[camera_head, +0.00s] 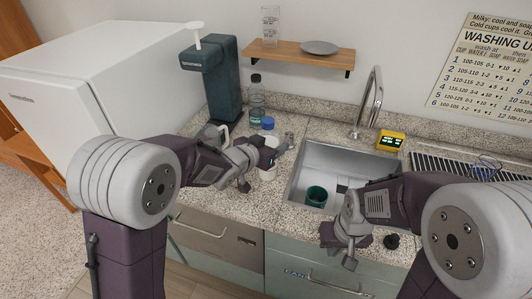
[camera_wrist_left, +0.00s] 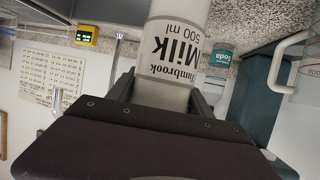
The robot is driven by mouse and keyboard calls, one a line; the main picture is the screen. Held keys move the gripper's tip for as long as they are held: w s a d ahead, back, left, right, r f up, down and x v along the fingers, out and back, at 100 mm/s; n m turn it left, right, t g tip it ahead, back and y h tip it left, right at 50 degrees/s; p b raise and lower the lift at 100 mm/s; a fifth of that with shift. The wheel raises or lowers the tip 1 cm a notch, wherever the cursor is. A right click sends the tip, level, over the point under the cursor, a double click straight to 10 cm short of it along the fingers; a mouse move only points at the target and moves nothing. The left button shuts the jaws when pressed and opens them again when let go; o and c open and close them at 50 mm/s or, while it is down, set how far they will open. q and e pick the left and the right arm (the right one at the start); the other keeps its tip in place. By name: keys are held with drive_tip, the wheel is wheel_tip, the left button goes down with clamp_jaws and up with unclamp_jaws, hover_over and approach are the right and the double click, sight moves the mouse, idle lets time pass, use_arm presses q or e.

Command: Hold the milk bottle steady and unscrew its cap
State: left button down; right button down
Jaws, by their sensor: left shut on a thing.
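The white milk bottle (camera_head: 268,173) stands upright on the granite counter left of the sink, with a blue cap (camera_head: 267,122) on top. My left gripper (camera_head: 266,154) is shut around its body and hides its middle. In the left wrist view the bottle (camera_wrist_left: 174,50) appears upside down between the fingers, with its "Milk 500 ml" label facing the camera. The cap is out of that view. My right gripper (camera_head: 346,254) hangs low at the counter's front edge, right of and apart from the bottle. Its finger opening cannot be made out.
The sink (camera_head: 330,160) holds a teal cup (camera_head: 316,196). Behind the bottle stand a clear bottle (camera_head: 257,100) and a dark teal machine (camera_head: 217,85). A tall faucet (camera_head: 371,105), yellow timer (camera_head: 390,140) and small black round thing (camera_head: 391,241) are to the right.

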use_arm(q)
drive_tip(key=f, duration=0.1)
drive_tip(key=a+f, duration=0.1)
drive_tip(key=f, duration=0.1)
drive_tip(key=w+f, duration=0.1)
drive_tip(key=shift+a+f+b, duration=0.35)
drive_tip(key=shift+f, duration=0.05)
drive_tip(key=shift+w+f, duration=0.1)
drive_tip(key=shift+f, duration=0.05)
drive_tip(key=shift+f, duration=0.2)
drive_tip(key=shift+c, duration=2.1)
unclamp_jaws()
